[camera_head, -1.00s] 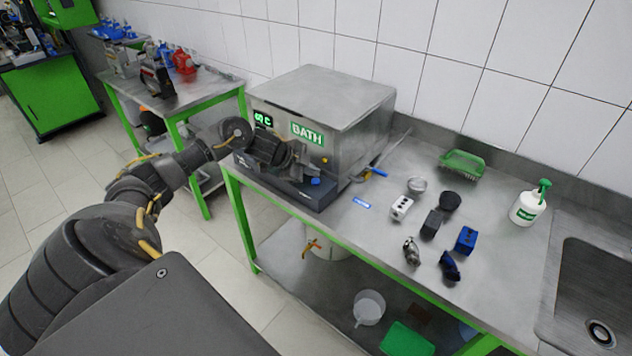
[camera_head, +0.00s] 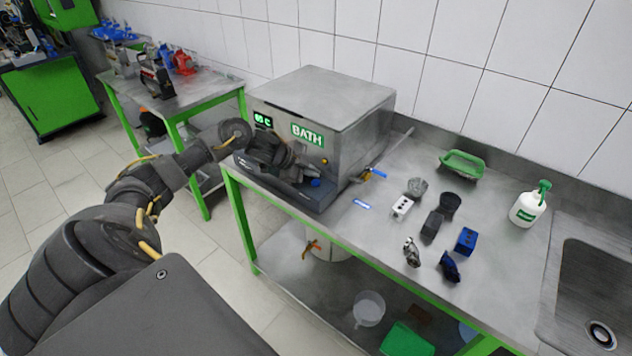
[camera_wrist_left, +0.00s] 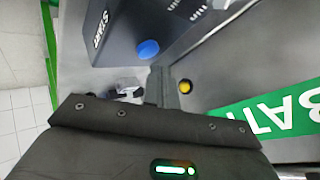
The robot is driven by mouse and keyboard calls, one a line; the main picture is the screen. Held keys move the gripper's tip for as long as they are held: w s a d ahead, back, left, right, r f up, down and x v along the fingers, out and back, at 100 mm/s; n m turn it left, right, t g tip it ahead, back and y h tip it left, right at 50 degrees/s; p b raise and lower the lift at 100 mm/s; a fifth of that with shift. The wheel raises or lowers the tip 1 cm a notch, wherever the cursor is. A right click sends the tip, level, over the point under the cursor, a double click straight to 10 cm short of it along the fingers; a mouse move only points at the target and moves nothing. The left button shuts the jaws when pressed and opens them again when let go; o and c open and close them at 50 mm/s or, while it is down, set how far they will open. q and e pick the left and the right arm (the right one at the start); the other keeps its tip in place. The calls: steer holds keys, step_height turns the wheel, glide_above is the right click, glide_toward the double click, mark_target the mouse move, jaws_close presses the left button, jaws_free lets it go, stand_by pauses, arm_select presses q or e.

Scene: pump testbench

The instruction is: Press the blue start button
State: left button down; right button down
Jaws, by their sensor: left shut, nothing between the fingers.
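The blue start button (camera_head: 315,183) sits on the dark base at the front of the bath unit (camera_head: 345,112). In the left wrist view the round blue button (camera_wrist_left: 148,49) shows beside white lettering on the dark base (camera_wrist_left: 110,32). My left gripper (camera_head: 303,172) is in front of the bath's front face, close to the button and left of it in the head view. Its shut fingers (camera_wrist_left: 161,76) hold nothing and end just short of the button in the wrist picture; I see no contact. My right gripper is not in view.
A yellow button (camera_head: 324,161) is on the bath's front near my fingers. A blue-handled tap (camera_head: 375,173) sticks out at its right side. Small parts, a green basket (camera_head: 462,163) and a white bottle (camera_head: 528,208) stand on the bench to the right.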

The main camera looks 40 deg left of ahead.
mark_target(312, 182)
arm_select(q)
steer(key=shift+f, duration=0.15)
stand_by(0.6)
steer(key=shift+f, duration=0.3)
steer(key=shift+f+b, duration=0.35)
steer(key=shift+f, duration=0.2)
stand_by(0.7)
steer(key=shift+r+p, duration=1)
steer(key=shift+r, duration=0.1)
step_height(312, 182, up, 5)
steer(key=p, duration=0.5)
